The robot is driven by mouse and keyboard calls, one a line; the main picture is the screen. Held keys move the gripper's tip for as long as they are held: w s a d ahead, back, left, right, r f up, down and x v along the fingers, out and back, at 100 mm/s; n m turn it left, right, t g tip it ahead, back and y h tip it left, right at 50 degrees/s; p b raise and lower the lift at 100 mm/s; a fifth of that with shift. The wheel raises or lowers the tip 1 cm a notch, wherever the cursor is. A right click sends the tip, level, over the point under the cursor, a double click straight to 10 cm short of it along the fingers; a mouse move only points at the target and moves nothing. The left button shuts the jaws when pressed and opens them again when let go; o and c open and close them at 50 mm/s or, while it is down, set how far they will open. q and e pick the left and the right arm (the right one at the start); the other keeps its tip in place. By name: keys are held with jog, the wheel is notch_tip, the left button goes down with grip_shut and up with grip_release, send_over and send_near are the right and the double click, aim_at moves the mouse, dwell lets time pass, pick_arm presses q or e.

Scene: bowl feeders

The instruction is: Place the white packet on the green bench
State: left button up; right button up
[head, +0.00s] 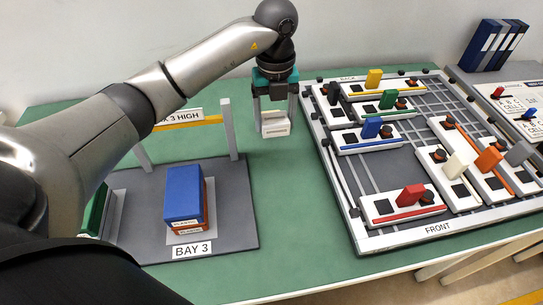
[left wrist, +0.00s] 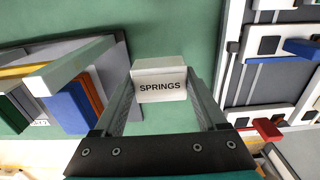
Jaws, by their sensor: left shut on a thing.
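The white packet (head: 275,123), labelled SPRINGS in the left wrist view (left wrist: 160,72), is between the fingers of my left gripper (head: 274,112). The gripper is shut on it, with a finger on each side in the left wrist view (left wrist: 163,95). The packet is over a bare strip of the green bench (head: 285,195), between the grey bay and the white-framed board. I cannot tell whether its underside touches the bench. My right gripper is not in view.
The grey BAY 3 base (head: 235,205) holds a blue packet (head: 184,193) stacked on an orange one, under a height gate (head: 230,130). The white-framed board (head: 345,205) on the right carries several feeders with coloured blocks. Bench between them is clear.

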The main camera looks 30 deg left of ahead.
pick_arm(q)
jog(key=b, duration=0.1)
send_over(274, 165)
notch_tip(274, 165, down, 9)
jog(key=shift+w+r, duration=0.1)
notch_tip(274, 165, down, 4)
jog(key=shift+b, duration=0.6)
jog(key=shift+r, duration=0.1)
jog(key=shift+f, duration=0.2)
jog(key=o, duration=1.4)
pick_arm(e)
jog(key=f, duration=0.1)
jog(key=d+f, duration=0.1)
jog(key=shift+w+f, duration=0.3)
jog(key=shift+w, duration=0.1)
pick_arm(q)
jog(key=shift+r, duration=0.1)
